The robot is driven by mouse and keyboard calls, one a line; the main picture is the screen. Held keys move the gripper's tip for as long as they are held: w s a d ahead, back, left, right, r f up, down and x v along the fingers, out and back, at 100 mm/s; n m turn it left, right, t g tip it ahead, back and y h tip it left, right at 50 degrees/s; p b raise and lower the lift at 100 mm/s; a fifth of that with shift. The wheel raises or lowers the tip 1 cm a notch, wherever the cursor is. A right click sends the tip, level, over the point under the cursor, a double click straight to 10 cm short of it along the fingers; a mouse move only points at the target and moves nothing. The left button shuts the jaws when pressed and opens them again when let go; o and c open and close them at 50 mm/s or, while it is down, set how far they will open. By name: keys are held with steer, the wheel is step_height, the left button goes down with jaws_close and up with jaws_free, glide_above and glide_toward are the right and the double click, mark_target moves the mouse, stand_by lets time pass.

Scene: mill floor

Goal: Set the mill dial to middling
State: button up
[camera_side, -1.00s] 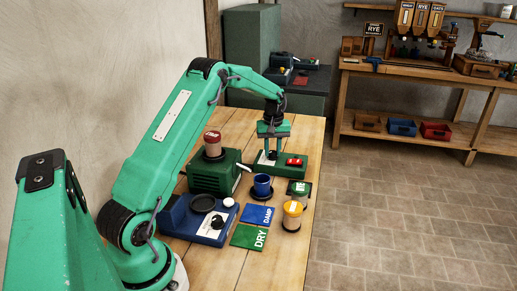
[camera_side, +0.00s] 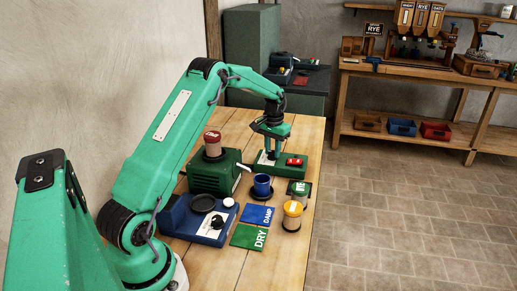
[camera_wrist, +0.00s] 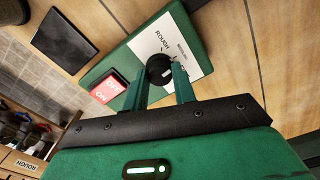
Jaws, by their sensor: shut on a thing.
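The mill dial is a black round knob (camera_wrist: 160,68) on a white plate (camera_wrist: 150,45) lettered ROUGH, with MIDDLING in small print and a third word partly hidden by a finger. The plate is on a green control box (camera_wrist: 197,30), which also shows in the side view (camera_side: 299,172). A small pale mark shows on the knob, but I cannot tell which word it points to. My gripper (camera_wrist: 161,76) is shut on the knob, one finger on each side.
A red switch (camera_wrist: 108,88) sits beside the dial; it also shows in the side view (camera_side: 294,161). The green mill (camera_side: 212,180) with a red-topped jar, a blue cup (camera_side: 262,184) and a blue scale (camera_side: 190,218) stand nearby. The table's right edge is close.

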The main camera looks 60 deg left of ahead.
mark_target(273, 152)
steer(key=shift+m, duration=0.6)
steer(key=shift+r, duration=0.1)
steer(key=o, duration=1)
steer(key=shift+r, duration=3.9)
steer(key=shift+d+r, duration=0.1)
